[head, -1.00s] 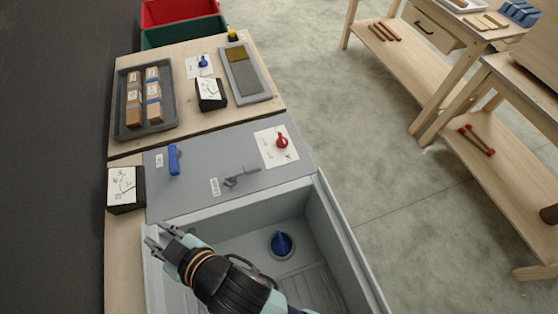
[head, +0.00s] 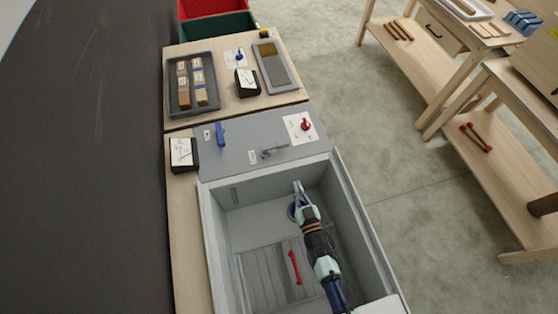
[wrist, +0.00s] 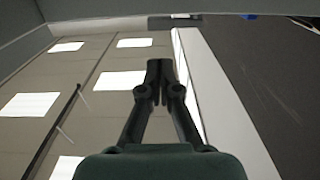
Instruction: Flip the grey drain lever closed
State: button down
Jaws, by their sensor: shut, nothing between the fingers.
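The grey drain lever (head: 274,150) stands on the grey panel behind the sink, between a blue lever and a red knob. Its handle points to the right, with a small white label (head: 252,156) beside its base. My gripper (head: 299,187) is shut and empty. In the head view its tips are near the sink's back wall, below and to the right of the lever, and apart from it. In the wrist view the shut fingers (wrist: 159,70) show, but the lever does not.
The grey sink (head: 212,235) surrounds my arm, with a red handle (head: 295,267) on its floor. A blue lever (head: 220,134) and a red knob (head: 305,125) flank the drain lever. A black block with a white card (head: 182,153) stands at the left.

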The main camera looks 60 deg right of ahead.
aim_at(284, 147)
jog(key=b+x, duration=0.5)
jog(key=x, duration=0.8)
jog(key=shift+w+d+f, duration=0.1)
jog(key=shift+w+d, duration=0.4)
